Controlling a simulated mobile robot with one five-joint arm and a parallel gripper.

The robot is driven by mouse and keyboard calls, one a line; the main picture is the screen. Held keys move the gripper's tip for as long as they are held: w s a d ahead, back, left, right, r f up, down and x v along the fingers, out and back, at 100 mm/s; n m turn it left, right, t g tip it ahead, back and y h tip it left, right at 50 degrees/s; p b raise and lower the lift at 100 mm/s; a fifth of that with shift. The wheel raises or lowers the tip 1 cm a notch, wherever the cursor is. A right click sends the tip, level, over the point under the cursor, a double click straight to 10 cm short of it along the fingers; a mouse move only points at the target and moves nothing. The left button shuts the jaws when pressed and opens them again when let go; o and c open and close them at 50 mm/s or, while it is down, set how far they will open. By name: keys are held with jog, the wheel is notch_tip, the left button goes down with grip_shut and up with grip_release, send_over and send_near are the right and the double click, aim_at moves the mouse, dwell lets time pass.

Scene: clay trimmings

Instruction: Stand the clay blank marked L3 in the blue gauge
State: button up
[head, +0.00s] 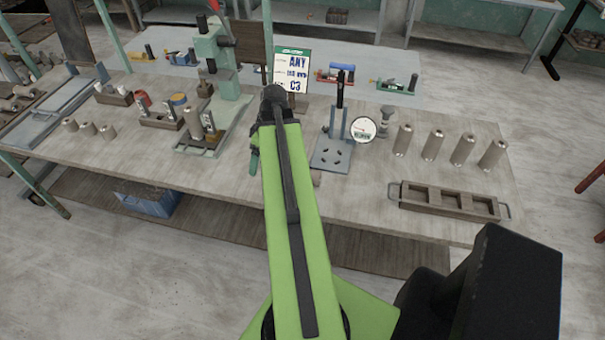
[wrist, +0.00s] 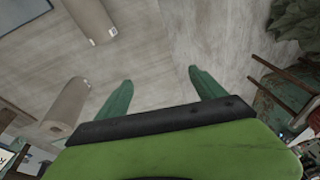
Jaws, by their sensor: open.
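My gripper (wrist: 160,76) is open and empty, its two green fingers spread over pale floor or bench surface in the wrist view. In the head view it is mostly hidden behind my own arm. Several tall blanks (head: 433,145) stand at the bench's right. No L3 mark is legible.
A green press (head: 211,70) stands at left, with a blank (head: 194,122) before it. A sign (head: 292,74) stands behind my arm. A wooden tray (head: 447,202) with handles lies at the right front. A grey stand (head: 333,150) stands right of my arm. Short cylinders (head: 88,128) stand far left.

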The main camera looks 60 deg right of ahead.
jog(key=s+d+r+n+t, duration=0.1)
jog(key=s+d+r+t, duration=0.15)
jog(key=s+d, duration=1.3)
jog(key=shift+h, duration=0.4)
jog(key=b+x, duration=0.3)
jog(key=x, duration=0.1)
jog(key=s+a+b+x, duration=0.1)
jog(key=b+x, duration=0.2)
jog(key=a+b+x, duration=0.1)
jog(key=b+x, duration=0.3)
jog(key=shift+s+f, duration=0.15)
jog(key=shift+f, duration=0.45)
jog(key=shift+w+a+f+b, duration=0.1)
jog(key=shift+w+f+b, duration=0.15)
jog(key=shift+b, duration=0.1)
jog(key=shift+r, duration=0.1)
jog(key=b+x, duration=0.4)
jog(key=x, duration=0.1)
jog(key=shift+f+b, duration=0.2)
jog(key=shift+b, duration=0.2)
jog(key=shift+s+r, duration=0.1)
jog(key=shift+r, duration=0.1)
jog(key=shift+g, duration=0.25)
grip_shut()
